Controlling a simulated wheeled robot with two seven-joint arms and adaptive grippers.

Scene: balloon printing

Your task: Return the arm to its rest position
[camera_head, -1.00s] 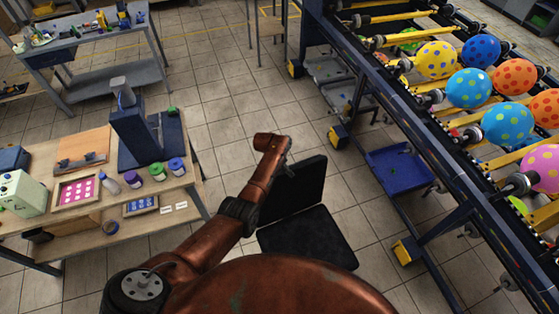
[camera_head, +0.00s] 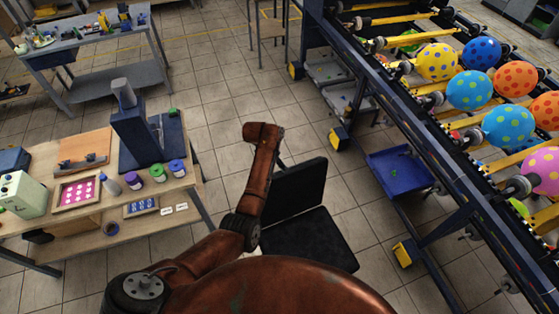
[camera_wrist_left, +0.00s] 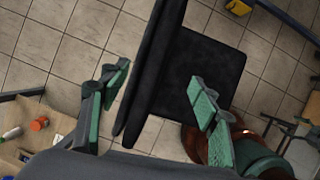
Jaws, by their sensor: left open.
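My left arm (camera_head: 260,180) reaches up from the lower left in the head view, with its forearm raised and its end bent left. My left gripper is hidden in the head view. In the left wrist view my left gripper (camera_wrist_left: 160,88) is open and empty, its green-padded fingers wide apart. A black chair (camera_wrist_left: 195,70) shows beyond and between the fingers, apart from them as far as I can tell. My right gripper is not in view.
The black chair (camera_head: 310,238) stands just right of my arm. A wooden workbench (camera_head: 190,180) with a dark press (camera_head: 140,135) and jars is at left. A conveyor frame (camera_head: 385,85) with spotted balloons (camera_head: 468,90) runs along the right. Tiled floor (camera_head: 220,125) is clear between.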

